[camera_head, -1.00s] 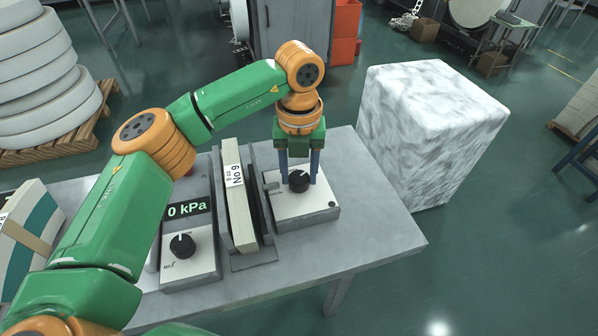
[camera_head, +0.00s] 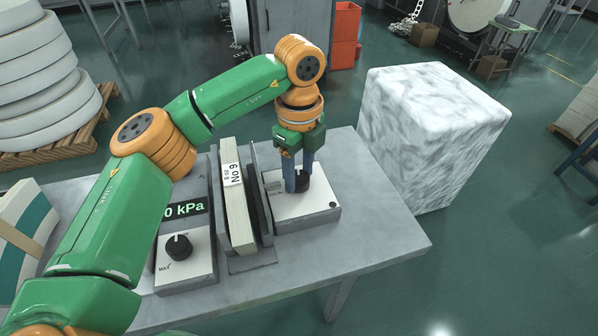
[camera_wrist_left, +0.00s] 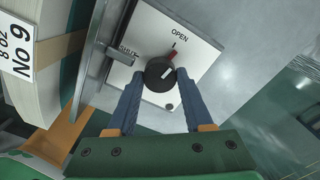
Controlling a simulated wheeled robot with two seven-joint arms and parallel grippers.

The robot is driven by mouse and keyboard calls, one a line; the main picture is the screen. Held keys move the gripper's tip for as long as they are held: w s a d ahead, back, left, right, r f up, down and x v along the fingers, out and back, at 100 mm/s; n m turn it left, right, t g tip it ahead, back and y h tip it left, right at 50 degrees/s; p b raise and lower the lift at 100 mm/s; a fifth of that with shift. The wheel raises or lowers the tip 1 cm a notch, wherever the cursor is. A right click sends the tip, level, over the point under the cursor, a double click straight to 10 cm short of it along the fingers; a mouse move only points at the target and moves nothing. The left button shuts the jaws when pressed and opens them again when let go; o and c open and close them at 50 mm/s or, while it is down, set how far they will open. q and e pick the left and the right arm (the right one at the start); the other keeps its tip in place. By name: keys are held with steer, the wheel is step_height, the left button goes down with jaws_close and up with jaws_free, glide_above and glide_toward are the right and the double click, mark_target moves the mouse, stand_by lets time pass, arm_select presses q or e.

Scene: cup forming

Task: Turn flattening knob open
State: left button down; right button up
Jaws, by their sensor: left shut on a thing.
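The black flattening knob (camera_head: 303,181) sits on a white panel box (camera_head: 310,207) at the right of the table. In the left wrist view the knob (camera_wrist_left: 160,72) lies between the two blue fingers of my left gripper (camera_wrist_left: 162,78), which is shut on its sides. The panel (camera_wrist_left: 205,52) carries the word OPEN above the knob and a partly covered SHUT to its left. A red mark beside the knob lies toward OPEN, and the knob's white line slants up and right. In the head view my left gripper (camera_head: 298,186) points down and partly hides the knob.
Left of the panel, a thick block labelled No 9 (camera_head: 236,205) stands between grey plates. Further left is a kPa display unit (camera_head: 185,209) with another black knob (camera_head: 179,246). A large marbled white block (camera_head: 430,130) stands beyond the table's right end.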

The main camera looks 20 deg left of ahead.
mark_target(299, 177)
arm_select(q)
steer(key=shift+n, duration=1)
steer(key=shift+c, duration=1.5)
jaws_free()
step_height(299, 177, up, 7)
steer(key=shift+r, duration=0.1)
